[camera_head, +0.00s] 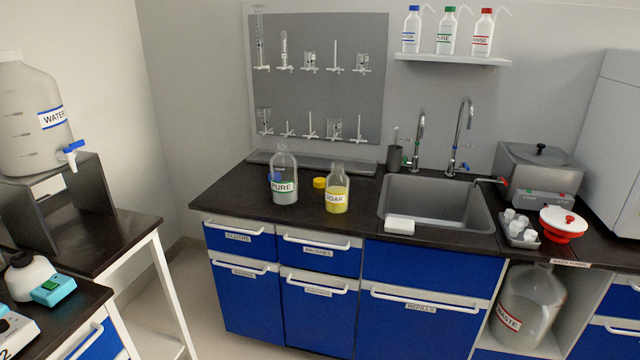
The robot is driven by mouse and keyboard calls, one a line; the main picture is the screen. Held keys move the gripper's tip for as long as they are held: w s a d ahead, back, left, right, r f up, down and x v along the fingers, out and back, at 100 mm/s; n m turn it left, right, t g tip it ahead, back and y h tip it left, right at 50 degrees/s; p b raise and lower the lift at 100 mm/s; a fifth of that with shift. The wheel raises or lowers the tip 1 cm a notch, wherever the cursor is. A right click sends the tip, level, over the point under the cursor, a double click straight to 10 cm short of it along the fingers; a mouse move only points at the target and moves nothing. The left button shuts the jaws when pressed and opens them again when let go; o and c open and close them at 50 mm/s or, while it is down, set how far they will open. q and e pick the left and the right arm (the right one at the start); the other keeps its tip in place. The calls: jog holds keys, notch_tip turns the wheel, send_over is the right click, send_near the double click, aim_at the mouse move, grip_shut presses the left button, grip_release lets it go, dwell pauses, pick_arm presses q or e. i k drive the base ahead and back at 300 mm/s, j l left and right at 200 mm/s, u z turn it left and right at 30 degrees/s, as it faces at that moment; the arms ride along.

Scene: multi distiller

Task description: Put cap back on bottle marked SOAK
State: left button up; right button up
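The bottle marked SOAK (338,199) stands upright and uncapped on the dark counter, left of the sink, with yellow liquid in it. A yellow cap (319,183) lies on the counter just left of the bottle and a little behind it. A bottle marked PURE (285,188) stands upright further left, also uncapped. A blue cap-like piece (274,178) shows at its left side; I cannot tell whether it is behind or beside the bottle. Neither of my grippers is in view.
The sink (435,212) with two taps lies right of the bottles, a white block (400,224) on its front edge. A pegboard (318,80) with glassware hangs behind. The counter in front of the bottles is clear. A water carboy (30,125) stands at the left.

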aim_at(337, 184)
jog(key=i+j+z, duration=0.25)
jog(key=i+z, duration=0.25)
jog(key=i+j+z, duration=0.2)
jog(key=j+z, duration=0.25)
